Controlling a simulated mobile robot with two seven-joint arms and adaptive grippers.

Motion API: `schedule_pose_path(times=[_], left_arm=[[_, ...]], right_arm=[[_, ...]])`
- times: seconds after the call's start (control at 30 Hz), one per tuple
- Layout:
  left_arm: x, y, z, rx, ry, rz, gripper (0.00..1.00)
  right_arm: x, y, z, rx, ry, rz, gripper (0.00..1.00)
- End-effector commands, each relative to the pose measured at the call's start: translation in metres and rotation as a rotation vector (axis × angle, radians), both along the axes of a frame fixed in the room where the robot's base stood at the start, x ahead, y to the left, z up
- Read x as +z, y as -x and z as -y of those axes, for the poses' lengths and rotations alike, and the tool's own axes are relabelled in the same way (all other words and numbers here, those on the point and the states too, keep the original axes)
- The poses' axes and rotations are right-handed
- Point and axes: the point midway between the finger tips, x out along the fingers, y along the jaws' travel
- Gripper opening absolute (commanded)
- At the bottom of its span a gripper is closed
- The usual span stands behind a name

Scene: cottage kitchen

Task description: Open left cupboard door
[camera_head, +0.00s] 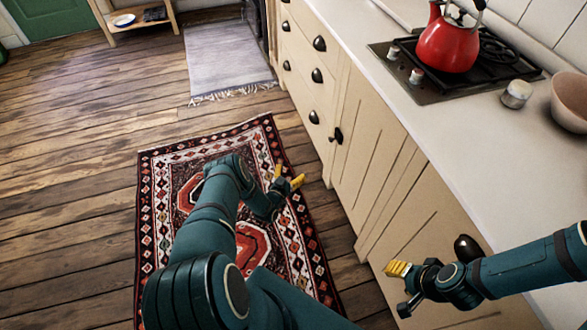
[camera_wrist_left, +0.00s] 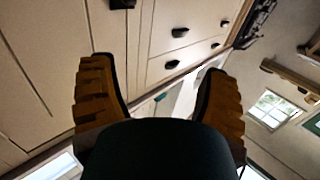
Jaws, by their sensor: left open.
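The left cupboard door (camera_head: 365,145) is a cream grooved panel under the counter and looks closed. Its dark knob (camera_head: 337,135) sits high on the edge nearest the drawers. My left gripper (camera_head: 288,177) is open and empty over the patterned rug, apart from the door and below and left of the knob in the picture. In the left wrist view, its two fingers (camera_wrist_left: 158,85) are spread, with cream fronts beyond. A dark handle (camera_wrist_left: 122,4) shows at the top edge there. My right gripper (camera_head: 397,269) is in front of the right cupboard door (camera_head: 425,235); its finger opening is unclear.
Drawers (camera_head: 308,60) with dark cup handles stand beside the left door. On the counter (camera_head: 440,125) are a stove (camera_head: 425,90) with a red kettle (camera_head: 448,45) and a bowl (camera_head: 570,98). The patterned rug (camera_head: 160,185) lies on open wooden floor.

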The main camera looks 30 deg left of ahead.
Motion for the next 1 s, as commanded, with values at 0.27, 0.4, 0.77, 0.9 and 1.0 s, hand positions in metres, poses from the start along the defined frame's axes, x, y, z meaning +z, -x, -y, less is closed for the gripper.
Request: schedule_pose_path(times=[0.27,0.4,0.77,0.9,1.0], left_arm=[[0.0,0.058,0.004,0.003,0.002,-0.004,0.76],[0.0,0.08,0.007,0.002,0.001,-0.001,0.76],[0.0,0.099,0.008,0.001,0.0,0.0,0.76],[0.0,0.099,0.008,0.001,0.0,0.0,0.76],[0.001,0.097,0.009,-0.001,0.003,-0.006,0.8]], right_arm=[[0.0,0.0,0.0,0.0,0.0,0.0,0.49],[0.0,0.0,0.0,0.0,0.0,0.0,0.49],[0.0,0.0,0.0,0.0,0.0,0.0,0.49],[0.0,0.0,0.0,0.0,0.0,0.0,0.49],[0.0,0.0,0.0,0.0,0.0,0.0,0.49]])
